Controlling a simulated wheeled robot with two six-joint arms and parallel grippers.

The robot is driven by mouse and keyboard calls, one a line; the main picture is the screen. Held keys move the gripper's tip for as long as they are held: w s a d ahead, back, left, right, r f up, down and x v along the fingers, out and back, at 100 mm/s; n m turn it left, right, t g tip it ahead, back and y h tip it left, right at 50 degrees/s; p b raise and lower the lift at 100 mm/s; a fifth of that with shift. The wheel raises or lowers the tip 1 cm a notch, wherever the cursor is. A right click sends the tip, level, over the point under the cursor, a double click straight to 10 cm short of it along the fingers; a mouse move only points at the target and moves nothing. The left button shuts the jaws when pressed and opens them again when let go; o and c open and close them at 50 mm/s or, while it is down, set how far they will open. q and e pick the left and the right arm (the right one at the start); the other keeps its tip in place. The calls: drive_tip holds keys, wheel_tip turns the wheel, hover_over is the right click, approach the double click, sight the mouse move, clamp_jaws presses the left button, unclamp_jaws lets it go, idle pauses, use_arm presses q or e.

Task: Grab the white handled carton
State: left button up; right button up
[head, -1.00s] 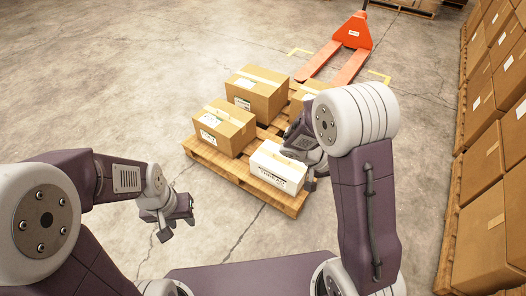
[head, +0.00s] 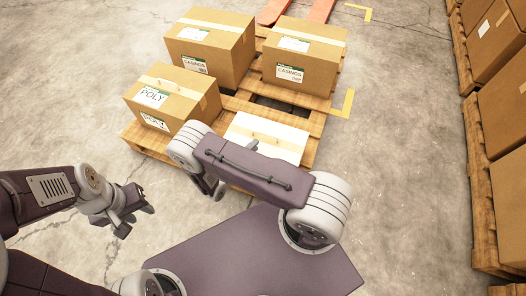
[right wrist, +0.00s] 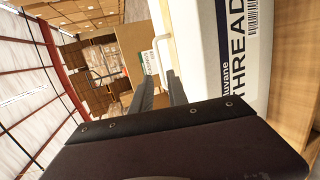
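The white handled carton (head: 268,132) sits on the near right of the pallet, its near side hidden by my right forearm. In the right wrist view its white side (right wrist: 225,60) carries a dark "THREAD" label, and a pale handle (right wrist: 160,48) stands out from its top. My right gripper (right wrist: 160,78) is open, its two dark fingers apart just short of the handle, with nothing visible between them. In the head view most of this gripper is hidden behind my forearm. My left gripper (head: 130,207) is open and empty, left of the pallet over bare floor.
A brown POLY box (head: 172,98), a larger brown box (head: 210,45) and a brown CASINGS box (head: 303,57) share the wooden pallet (head: 322,120). An orange pallet jack (head: 308,10) is behind. Stacked cartons (head: 505,110) line the right side. Floor between is clear.

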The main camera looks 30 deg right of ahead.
sight(263, 141)
drive_tip(key=b+x, duration=0.1)
drive_tip(key=x, duration=0.2)
drive_tip(key=shift+w+d+f+b, duration=0.1)
drive_tip(key=shift+d+f+b, duration=0.15)
drive_tip(key=shift+b, duration=0.15)
drive_tip(key=shift+w+d, duration=0.1)
drive_tip(key=shift+w, duration=0.05)
drive_tip(key=b+x, duration=0.3)
drive_tip(key=x, duration=0.1)
drive_tip(key=shift+w+d+f, duration=0.1)
drive_tip(key=shift+w+f, duration=0.05)
drive_tip(key=shift+w, duration=0.05)
drive_tip(key=shift+w+d, duration=0.2)
drive_tip(key=shift+d, duration=0.1)
clamp_jaws()
idle(0.4)
